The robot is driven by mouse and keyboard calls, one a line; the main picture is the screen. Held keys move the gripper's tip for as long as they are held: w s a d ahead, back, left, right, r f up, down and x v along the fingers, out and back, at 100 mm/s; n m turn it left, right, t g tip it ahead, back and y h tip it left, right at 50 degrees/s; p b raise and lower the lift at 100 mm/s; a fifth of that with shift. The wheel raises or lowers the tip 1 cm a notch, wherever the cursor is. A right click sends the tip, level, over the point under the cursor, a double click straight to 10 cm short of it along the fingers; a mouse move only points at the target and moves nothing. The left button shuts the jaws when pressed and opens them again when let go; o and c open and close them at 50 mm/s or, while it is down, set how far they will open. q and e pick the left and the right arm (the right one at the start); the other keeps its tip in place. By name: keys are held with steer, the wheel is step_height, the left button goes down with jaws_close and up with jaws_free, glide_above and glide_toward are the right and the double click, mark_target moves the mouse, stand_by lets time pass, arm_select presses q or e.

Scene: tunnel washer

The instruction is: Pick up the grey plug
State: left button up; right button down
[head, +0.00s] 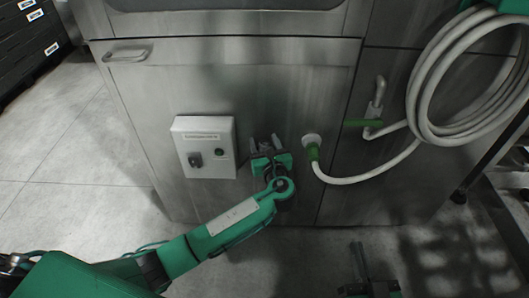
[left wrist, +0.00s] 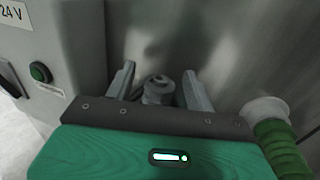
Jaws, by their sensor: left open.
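The grey plug (left wrist: 158,91) shows in the left wrist view as a small round grey piece in front of the steel panel. My left gripper (head: 264,142) is open at the panel, between the white control box and the white hose's fitting. In the left wrist view its two fingers (left wrist: 160,76) stand on either side of the plug, with gaps showing. The plug's lower part is hidden behind the gripper body. In the head view the plug is too small to make out clearly. My right gripper (head: 362,268) is low at the bottom edge; its jaw opening is unclear.
The white control box (head: 205,146) with a green button (left wrist: 40,72) is close left of the left gripper. A white hose (head: 352,180) with a green collar (head: 312,152) is close right. A pipe handle (head: 376,98) and coiled hose (head: 418,90) are further right.

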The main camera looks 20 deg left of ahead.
arm_select(q)
steer(key=c, duration=1.1)
steer(key=shift+r, duration=0.1)
arm_select(e)
steer(key=shift+f, duration=0.1)
